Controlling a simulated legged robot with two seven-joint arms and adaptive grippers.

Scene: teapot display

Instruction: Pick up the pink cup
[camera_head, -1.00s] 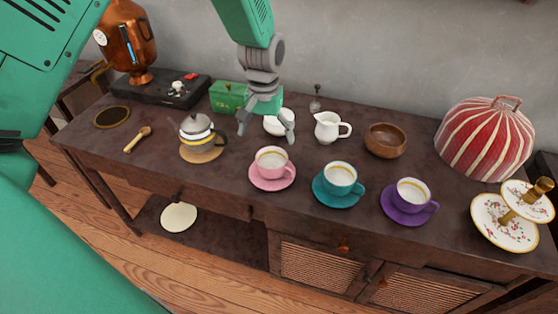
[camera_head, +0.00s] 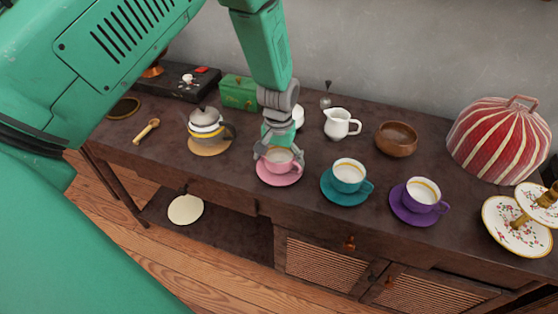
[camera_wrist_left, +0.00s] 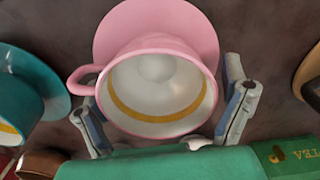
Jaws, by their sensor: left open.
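The pink cup (camera_head: 279,162) stands upright on its pink saucer (camera_head: 279,179) near the front edge of the table, with its handle to the right in the head view. My left gripper (camera_head: 278,155) is open and comes down from above and behind the cup. In the left wrist view the pink cup (camera_wrist_left: 157,90) fills the middle, white inside with a yellow band. The fingers of my left gripper (camera_wrist_left: 168,120) are on either side of the cup's near part. I cannot tell whether they touch it. My right gripper is not in view.
A teal cup (camera_head: 349,174) and a purple cup (camera_head: 421,194) stand to the right on saucers. Behind are a green box (camera_head: 238,92), a white jug (camera_head: 340,123) and a wooden bowl (camera_head: 396,138).

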